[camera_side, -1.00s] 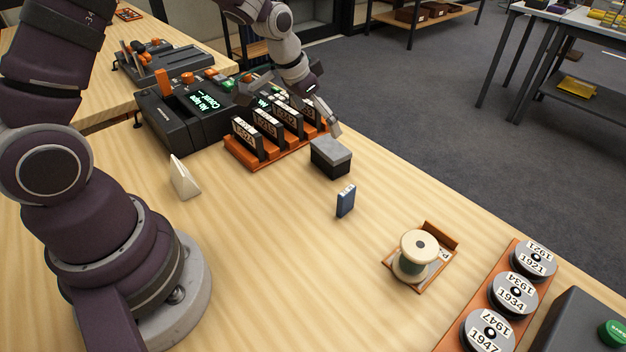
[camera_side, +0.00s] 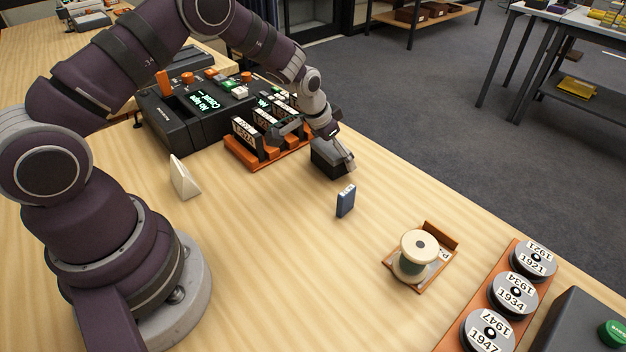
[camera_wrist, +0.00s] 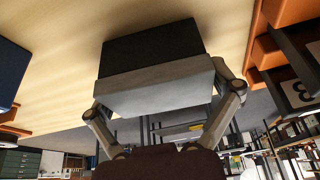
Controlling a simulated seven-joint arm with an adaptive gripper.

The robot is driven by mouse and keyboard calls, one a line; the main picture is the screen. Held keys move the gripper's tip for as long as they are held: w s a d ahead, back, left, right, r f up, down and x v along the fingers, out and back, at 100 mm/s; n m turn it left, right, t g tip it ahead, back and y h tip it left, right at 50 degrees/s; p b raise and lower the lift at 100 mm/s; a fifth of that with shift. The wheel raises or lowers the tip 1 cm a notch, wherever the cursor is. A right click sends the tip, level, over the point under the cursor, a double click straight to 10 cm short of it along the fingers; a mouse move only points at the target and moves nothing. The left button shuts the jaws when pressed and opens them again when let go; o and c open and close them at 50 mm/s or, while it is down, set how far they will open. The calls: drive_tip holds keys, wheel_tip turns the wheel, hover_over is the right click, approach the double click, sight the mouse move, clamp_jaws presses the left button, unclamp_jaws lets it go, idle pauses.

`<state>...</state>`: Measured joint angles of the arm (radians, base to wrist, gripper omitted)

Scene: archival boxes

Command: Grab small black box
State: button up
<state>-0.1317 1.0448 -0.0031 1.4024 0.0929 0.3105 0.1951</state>
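The small black box (camera_side: 322,162) with a grey lid stands on the table, beside the orange rack. In the wrist view the box (camera_wrist: 150,50) fills the upper middle, its grey lid toward me. My gripper (camera_side: 314,146) is over the box, with its fingers spread to either side of it. In the wrist view one finger of my gripper (camera_wrist: 160,92) is at the lid's left side and one at its right. The fingers look open; whether they touch the box I cannot tell. My gripper hides part of the lid in the side view.
The orange rack (camera_side: 247,157) with labelled black cartridges stands close left of the box, behind it a dark device (camera_side: 180,120) with a screen. A small blue box (camera_side: 346,201) stands in front. A spool (camera_side: 414,256) and labelled reels (camera_side: 514,292) are to the right.

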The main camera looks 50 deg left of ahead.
drive_tip(key=c, duration=0.7)
drive_tip(key=shift+o, duration=0.2)
